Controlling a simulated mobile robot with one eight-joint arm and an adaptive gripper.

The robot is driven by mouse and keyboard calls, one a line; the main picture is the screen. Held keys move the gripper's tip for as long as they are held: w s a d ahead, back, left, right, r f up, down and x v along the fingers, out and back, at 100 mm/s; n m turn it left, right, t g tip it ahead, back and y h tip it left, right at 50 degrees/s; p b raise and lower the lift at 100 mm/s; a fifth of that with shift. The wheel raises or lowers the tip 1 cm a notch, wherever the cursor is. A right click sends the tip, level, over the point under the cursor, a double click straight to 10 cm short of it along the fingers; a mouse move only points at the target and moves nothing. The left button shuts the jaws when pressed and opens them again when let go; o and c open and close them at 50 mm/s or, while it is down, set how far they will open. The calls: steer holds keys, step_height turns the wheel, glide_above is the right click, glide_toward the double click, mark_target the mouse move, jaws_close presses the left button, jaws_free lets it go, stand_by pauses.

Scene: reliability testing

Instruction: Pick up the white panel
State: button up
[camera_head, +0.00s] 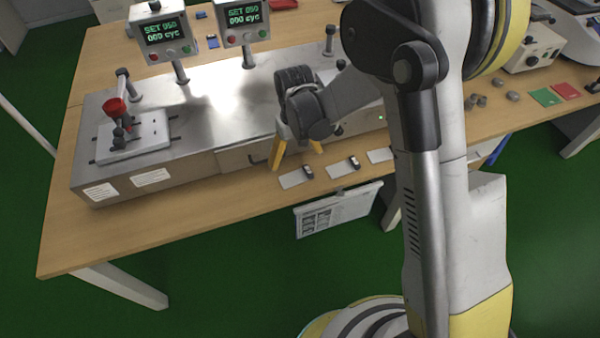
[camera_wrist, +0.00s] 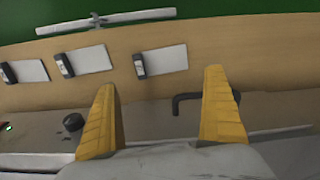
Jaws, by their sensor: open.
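Several white pieces could be the white panel, and I cannot tell which is meant. Three flat white cards lie along the table's front edge: a left one (camera_head: 293,180), a middle one (camera_head: 338,170) and a right one (camera_head: 379,155), with small dark blocks at their ends. In the wrist view they are the right (camera_wrist: 168,59), middle (camera_wrist: 92,60) and left (camera_wrist: 28,71) cards. A white printed board (camera_head: 336,209) hangs at the table front. My gripper (camera_head: 296,158) points down with yellow fingers apart and empty; in the wrist view (camera_wrist: 160,80) the cards lie beyond its fingertips.
A metal test bench (camera_head: 210,100) stands behind the cards, with a dark drawer handle (camera_wrist: 205,98) close by my fingers. A red-knobbed fixture (camera_head: 115,108) is at left. Green (camera_head: 546,97) and red (camera_head: 566,91) panels lie at right. The table's front left is clear.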

mark_target(294, 174)
steer(key=f+b, duration=0.1)
steer(key=f, duration=0.1)
steer(key=f+b, duration=0.1)
steer(key=f, duration=0.2)
steer(key=f+b, duration=0.1)
steer(key=f, duration=0.1)
steer(key=shift+w+a+f, duration=0.15)
steer(key=shift+a+f, duration=0.15)
steer(key=shift+r, duration=0.1)
jaws_close()
